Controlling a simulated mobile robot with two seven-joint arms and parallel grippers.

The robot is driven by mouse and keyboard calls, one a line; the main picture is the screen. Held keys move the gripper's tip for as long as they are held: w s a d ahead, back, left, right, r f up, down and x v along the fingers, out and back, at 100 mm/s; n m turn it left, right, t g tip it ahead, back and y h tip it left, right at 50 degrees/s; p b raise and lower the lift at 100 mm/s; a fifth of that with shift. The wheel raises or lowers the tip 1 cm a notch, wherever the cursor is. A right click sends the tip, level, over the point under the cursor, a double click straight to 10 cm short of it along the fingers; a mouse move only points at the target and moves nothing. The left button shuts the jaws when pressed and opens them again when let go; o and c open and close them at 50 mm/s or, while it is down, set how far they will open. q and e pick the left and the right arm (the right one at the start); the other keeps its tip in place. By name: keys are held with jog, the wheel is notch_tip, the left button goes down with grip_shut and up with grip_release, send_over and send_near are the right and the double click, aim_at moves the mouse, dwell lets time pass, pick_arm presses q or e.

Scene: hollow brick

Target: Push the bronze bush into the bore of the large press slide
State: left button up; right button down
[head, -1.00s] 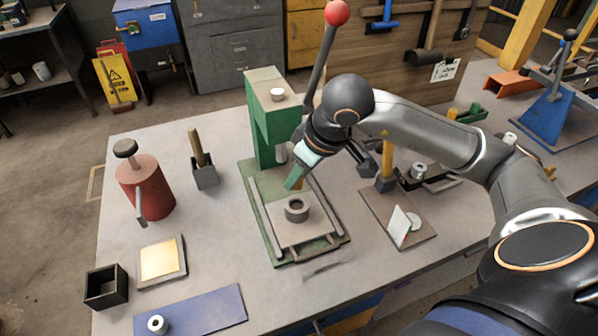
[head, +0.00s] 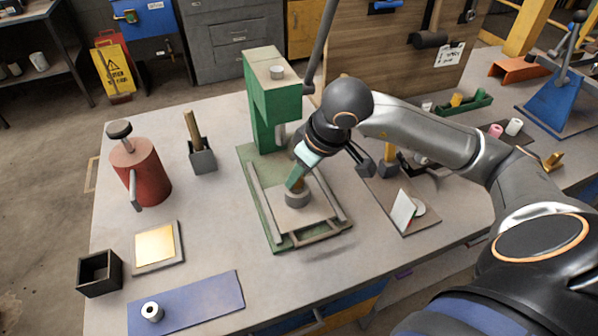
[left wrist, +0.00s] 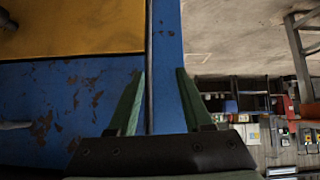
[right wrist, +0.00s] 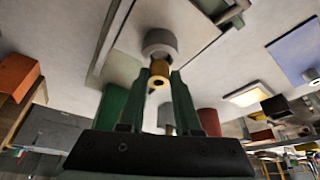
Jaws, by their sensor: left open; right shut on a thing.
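The large press slide (head: 288,220) is a pale plate on the green press bed, with a grey hollow ring (head: 297,199) standing on it. The ring also shows in the right wrist view (right wrist: 160,40). My right gripper (head: 294,183) is shut on the bronze bush (right wrist: 158,80) and holds it right at the ring. Whether the bush's far end is inside the bore or just against it, I cannot tell. My left gripper (left wrist: 160,72) is open and empty, seen only in its wrist view, beside blue and yellow surfaces.
The green press column (head: 272,105) stands close behind my right gripper. A red canister (head: 142,172), a black box (head: 99,273) and a blue mat (head: 200,305) with a small pale ring lie left. A board with a white card (head: 403,210) lies right.

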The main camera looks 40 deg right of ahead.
jog(key=shift+f+b, duration=0.85)
jog(key=shift+b, duration=0.1)
jog(key=shift+s+a+f+b, duration=0.1)
jog(key=shift+s+f+b, duration=0.1)
jog(key=shift+f+b, duration=0.15)
dwell(1.2)
jog(key=shift+f, duration=0.1)
jog(key=shift+r, duration=0.2)
dwell(0.4)
jog(key=shift+w+r, duration=0.1)
jog(key=shift+r, duration=0.25)
jog(key=shift+w+r, duration=0.1)
jog(key=shift+r, duration=0.1)
jog(key=shift+b, duration=0.4)
